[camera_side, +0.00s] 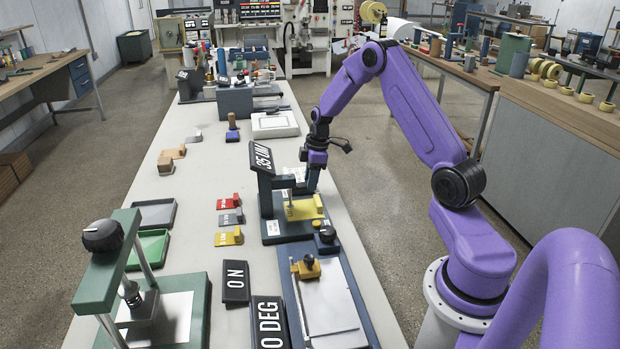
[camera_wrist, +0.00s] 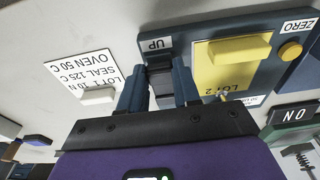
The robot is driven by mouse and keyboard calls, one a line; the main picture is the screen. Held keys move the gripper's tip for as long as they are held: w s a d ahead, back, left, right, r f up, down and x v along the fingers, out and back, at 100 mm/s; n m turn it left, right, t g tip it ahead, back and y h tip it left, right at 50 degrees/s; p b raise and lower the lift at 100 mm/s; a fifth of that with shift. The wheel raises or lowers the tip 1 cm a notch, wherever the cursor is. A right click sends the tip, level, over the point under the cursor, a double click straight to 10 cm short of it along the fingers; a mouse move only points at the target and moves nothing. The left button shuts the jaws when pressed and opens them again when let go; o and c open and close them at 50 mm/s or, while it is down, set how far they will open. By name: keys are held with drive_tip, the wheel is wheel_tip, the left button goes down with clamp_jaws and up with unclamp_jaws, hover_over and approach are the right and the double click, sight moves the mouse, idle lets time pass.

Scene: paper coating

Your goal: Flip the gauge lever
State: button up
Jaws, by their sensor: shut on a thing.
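The gauge stands on the table in the side view, with a dark blue base (camera_side: 272,238) and a tilted black display (camera_side: 262,158) that reads about 35 UM. A yellow LOT 2 piece (camera_side: 303,209) lies on its base; it also shows in the wrist view (camera_wrist: 232,75). The dark gauge lever (camera_wrist: 160,80) sits beside the UP label (camera_wrist: 156,45). My gripper (camera_wrist: 159,88) has its two blue fingers shut on the lever, one on each side. In the side view my gripper (camera_side: 313,183) is low at the gauge's right side, and the lever is hidden there.
A yellow button (camera_wrist: 291,51) sits by the ZERO label. Red, grey and yellow pieces (camera_side: 229,237) lie left of the gauge. A blue-based coating bed (camera_side: 325,300) and a black ON sign (camera_side: 236,282) are in front. A green press (camera_side: 107,250) stands at front left.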

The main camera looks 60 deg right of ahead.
drive_tip(key=shift+f+t+y, duration=0.1)
drive_tip(key=shift+t+y, duration=0.2)
drive_tip(key=o, duration=1.1)
drive_tip(key=shift+c, duration=0.2)
drive_tip(key=shift+d, duration=0.1)
drive_tip(key=v, duration=1.7)
drive_tip(key=shift+s+r, duration=0.2)
